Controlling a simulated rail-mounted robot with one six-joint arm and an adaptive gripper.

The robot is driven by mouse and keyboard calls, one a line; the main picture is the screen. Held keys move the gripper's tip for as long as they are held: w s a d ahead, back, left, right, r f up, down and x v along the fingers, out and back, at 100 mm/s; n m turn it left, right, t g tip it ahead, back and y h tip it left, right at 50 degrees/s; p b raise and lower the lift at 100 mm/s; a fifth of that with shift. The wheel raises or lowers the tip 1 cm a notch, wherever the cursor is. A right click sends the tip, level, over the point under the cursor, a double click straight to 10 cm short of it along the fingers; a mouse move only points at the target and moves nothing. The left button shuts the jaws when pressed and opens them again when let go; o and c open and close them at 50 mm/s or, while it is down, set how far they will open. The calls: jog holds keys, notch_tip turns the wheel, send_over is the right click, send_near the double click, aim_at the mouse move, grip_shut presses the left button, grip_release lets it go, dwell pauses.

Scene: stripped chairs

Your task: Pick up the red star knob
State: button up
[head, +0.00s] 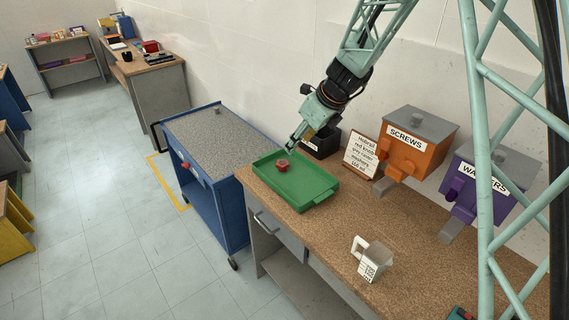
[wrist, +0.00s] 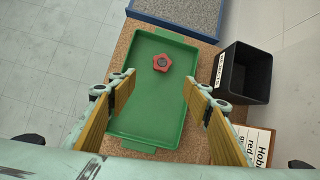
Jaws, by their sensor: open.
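The red star knob (wrist: 162,63) lies in the green tray (wrist: 145,118), near its far end in the wrist view. It has a grey centre. In the head view the knob (head: 282,165) sits toward the left part of the tray (head: 300,195) on the workbench. My gripper (wrist: 158,85) is open and empty, its two fingers spread on either side over the tray, with the knob ahead and between their lines. In the head view my gripper (head: 294,146) hangs above the tray's back left corner, apart from the knob.
A black bin (wrist: 244,72) stands right of the tray. A card sign (head: 361,157), an orange SCREWS box (head: 413,150) and a purple WASHERS box (head: 490,185) stand along the wall. A blue cart (head: 205,185) adjoins the bench.

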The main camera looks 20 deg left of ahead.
jog(key=shift+m, duration=0.9)
jog(key=x, duration=0.4)
jog(key=shift+w+a+f+p, duration=0.1)
jog(key=shift+w+a+p, duration=0.2)
jog(key=shift+w+a, duration=0.15)
jog(key=shift+f, duration=0.15)
jog(key=b, duration=0.1)
send_near(282, 162)
jog(key=shift+x, duration=2.4)
jog(key=shift+f, duration=0.15)
jog(key=shift+b+x, duration=0.6)
jog(key=shift+x, duration=1.9)
jog(key=shift+c, duration=0.2)
jog(key=c, duration=0.9)
